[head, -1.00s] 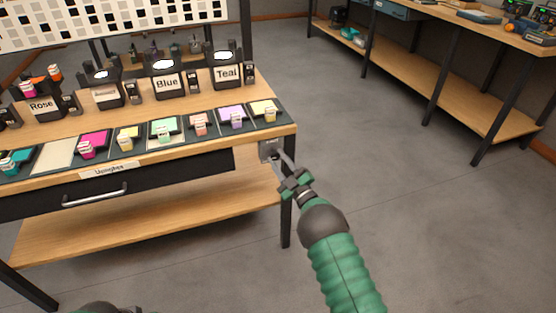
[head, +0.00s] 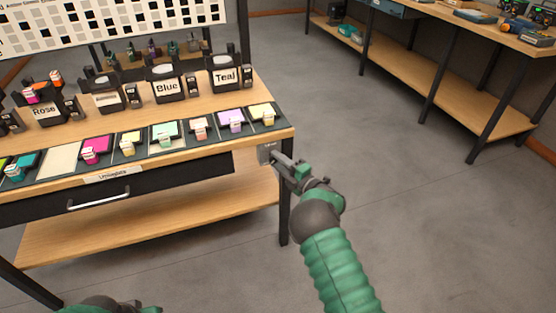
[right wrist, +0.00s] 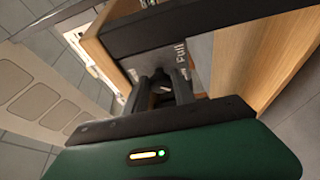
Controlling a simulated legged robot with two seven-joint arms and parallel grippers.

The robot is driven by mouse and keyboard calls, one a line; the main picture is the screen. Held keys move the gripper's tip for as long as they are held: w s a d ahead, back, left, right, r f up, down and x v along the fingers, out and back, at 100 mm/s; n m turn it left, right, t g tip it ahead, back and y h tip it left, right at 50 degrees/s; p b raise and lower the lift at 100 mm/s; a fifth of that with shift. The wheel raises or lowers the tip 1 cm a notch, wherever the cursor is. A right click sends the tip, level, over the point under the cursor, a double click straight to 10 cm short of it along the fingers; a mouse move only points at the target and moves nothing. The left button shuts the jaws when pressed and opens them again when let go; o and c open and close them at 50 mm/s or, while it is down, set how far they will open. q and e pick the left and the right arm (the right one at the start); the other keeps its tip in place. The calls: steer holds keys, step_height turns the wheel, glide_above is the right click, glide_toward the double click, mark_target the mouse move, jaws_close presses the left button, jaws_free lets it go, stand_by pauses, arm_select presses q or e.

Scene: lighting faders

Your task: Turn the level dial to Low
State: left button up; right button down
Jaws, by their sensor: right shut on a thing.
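The grey dial plate (head: 264,154) is on the right front corner of the wooden bench, below its top. In the right wrist view the plate (right wrist: 184,58) shows the word "Full"; other markings are hidden or too small to read. My right gripper (head: 277,160) is at the plate, shut on the dark level dial (right wrist: 161,86), which sits between its fingers. The gripper hides most of the dial, so I cannot tell which mark it points to. Only a bit of my left arm shows at the bottom left; its gripper is out of view.
The bench (head: 215,105) carries black labelled lamp boxes and a row of coloured faders (head: 231,119). A drawer with a metal handle (head: 98,197) is under the top. A bench leg (head: 285,205) stands just below the dial. Floor to the right is clear.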

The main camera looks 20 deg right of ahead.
steer(key=shift+a+f+n, duration=0.15)
steer(key=shift+f+n, duration=0.1)
steer(key=shift+n, duration=0.15)
steer(key=c, duration=1.3)
jaws_free()
steer(key=shift+o, duration=1.1)
steer(key=shift+r, duration=0.1)
steer(key=shift+r, duration=0.1)
steer(key=p+v, duration=0.5)
steer(key=v, duration=1.1)
steer(key=shift+s+d, duration=0.3)
